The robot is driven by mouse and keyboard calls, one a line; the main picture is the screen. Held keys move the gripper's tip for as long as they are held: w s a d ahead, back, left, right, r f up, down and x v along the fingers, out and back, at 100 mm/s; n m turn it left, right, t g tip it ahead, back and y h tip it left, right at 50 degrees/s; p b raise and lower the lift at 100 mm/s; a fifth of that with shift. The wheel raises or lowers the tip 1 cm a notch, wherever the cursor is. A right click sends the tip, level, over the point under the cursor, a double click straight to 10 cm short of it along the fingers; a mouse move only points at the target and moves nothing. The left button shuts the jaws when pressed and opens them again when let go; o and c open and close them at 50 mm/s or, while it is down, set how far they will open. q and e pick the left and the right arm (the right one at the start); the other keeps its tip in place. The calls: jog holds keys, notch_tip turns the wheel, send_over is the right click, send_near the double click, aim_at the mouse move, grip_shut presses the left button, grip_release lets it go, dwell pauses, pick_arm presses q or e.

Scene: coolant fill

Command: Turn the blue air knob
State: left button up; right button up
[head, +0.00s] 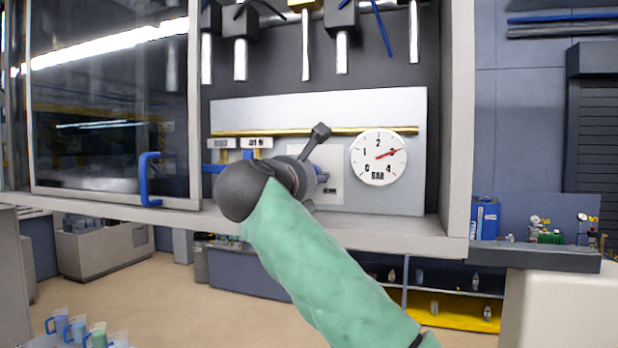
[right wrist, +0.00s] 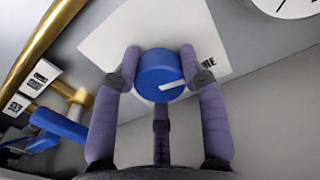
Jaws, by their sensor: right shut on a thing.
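The blue air knob (right wrist: 160,75) is a round knob with a white pointer line, on a white label plate in the right wrist view. My right gripper (right wrist: 160,78) is shut on it, with a purple finger on each side. In the head view my right gripper (head: 312,175) is at the panel, and its wrist hides most of the knob. My left gripper is not in view.
A brass pipe (head: 355,130) runs across the grey panel (head: 290,108). Blue-handled valves (head: 216,168) sit left of my gripper. A glass door with a blue handle (head: 148,180) is further left. Mugs (head: 97,334) stand at the lower left.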

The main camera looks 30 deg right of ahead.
jog(key=shift+w+a+f, duration=0.15)
jog(key=shift+w+f, duration=0.05)
jog(key=shift+f, duration=0.15)
jog(key=o, duration=1.1)
jog(key=shift+s, duration=0.1)
jog(key=shift+o, duration=0.2)
jog(key=shift+r, duration=0.15)
jog(key=shift+s+r, duration=0.1)
jog(key=v, duration=1.2)
